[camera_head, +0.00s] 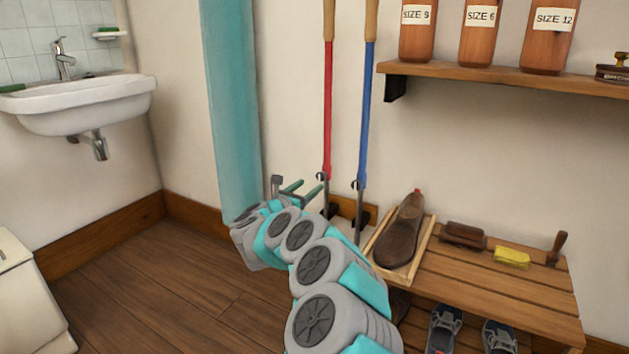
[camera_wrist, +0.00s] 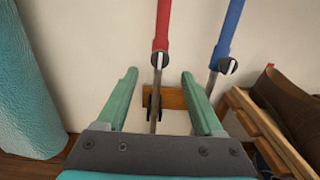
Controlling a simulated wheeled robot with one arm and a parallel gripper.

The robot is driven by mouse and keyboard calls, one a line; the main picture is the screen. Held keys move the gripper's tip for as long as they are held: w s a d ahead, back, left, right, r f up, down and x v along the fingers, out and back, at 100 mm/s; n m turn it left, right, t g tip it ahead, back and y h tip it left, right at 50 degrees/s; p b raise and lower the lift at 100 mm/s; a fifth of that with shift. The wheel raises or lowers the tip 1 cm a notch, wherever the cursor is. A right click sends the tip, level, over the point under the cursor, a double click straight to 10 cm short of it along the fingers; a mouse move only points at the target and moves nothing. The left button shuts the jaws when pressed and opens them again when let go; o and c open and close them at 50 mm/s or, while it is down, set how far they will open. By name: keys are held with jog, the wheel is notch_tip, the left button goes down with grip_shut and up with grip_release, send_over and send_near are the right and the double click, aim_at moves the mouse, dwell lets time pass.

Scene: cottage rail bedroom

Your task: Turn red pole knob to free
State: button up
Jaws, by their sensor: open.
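The red pole (camera_head: 328,110) stands upright against the wall, left of a blue pole (camera_head: 368,110). Its black knob with a white mark (camera_wrist: 159,59) sits at the lower end of the red tube, above a thin metal shaft. The knob also shows small in the head view (camera_head: 321,176). My gripper (camera_wrist: 163,82) is open and empty. In the wrist view its two green fingers lie on either side of the red pole's shaft, with the knob just beyond the fingertips. The blue pole's knob (camera_wrist: 228,65) is to the right of the fingers.
A wooden block (camera_wrist: 180,98) on the wall is behind the poles' lower ends. A slatted bench (camera_head: 480,290) on the right holds a brown shoe (camera_head: 402,235) in a tray, brushes and a yellow block. A teal hanging (camera_head: 230,110) is at left. Floor is clear left.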

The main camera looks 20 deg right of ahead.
aim_at(320, 177)
jog(key=shift+x, duration=2.9)
grip_shut()
